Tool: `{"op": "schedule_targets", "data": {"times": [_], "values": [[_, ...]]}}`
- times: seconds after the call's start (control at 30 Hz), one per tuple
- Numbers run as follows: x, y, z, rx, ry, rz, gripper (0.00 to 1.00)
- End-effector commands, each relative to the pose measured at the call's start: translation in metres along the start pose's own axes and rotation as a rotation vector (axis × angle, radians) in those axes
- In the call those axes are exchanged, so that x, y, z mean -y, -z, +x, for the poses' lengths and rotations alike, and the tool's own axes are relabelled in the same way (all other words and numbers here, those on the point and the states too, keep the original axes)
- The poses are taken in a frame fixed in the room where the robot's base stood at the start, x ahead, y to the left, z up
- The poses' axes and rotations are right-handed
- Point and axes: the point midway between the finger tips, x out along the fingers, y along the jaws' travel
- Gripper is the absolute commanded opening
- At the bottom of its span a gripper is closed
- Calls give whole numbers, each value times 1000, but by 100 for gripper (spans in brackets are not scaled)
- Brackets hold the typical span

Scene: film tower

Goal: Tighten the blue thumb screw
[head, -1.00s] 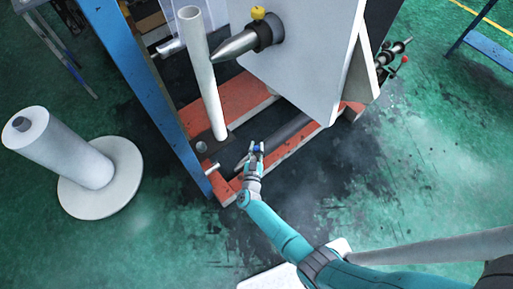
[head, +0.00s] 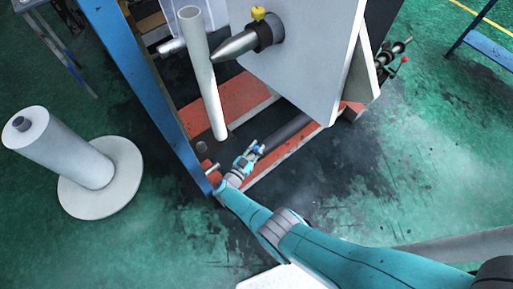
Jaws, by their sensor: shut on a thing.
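The blue thumb screw (head: 258,150) is a tiny blue spot low in the machine, between the fingertips of my gripper (head: 254,152). My gripper is shut on it. The fingers hide part of the screw. My teal arm reaches in from the lower right, and the gripper now points up and to the right. A dark roller or shaft (head: 290,132) runs from beside the gripper toward the upper right. The seat of the screw is too small to make out.
An orange-red base frame (head: 285,150) surrounds the gripper. A blue post (head: 150,85) stands to its left, a pale upright tube (head: 205,85) behind it. A large pale panel (head: 310,50) overhangs at upper right. A white roll on a round stand (head: 120,170) is at left. Green floor is open at right.

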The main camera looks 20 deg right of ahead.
Motion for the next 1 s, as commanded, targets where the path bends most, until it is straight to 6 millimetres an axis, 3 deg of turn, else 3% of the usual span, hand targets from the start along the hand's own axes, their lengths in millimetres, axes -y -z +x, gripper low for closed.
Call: {"op": "schedule_targets", "data": {"times": [0.5,0.53,0.6,1.0], "values": [[0,1,1,-2,-12,1,0],[0,1,1,-2,-12,1,34],[0,1,1,-2,-11,1,51],[0,0,-4,-1,-9,1,53]]}}
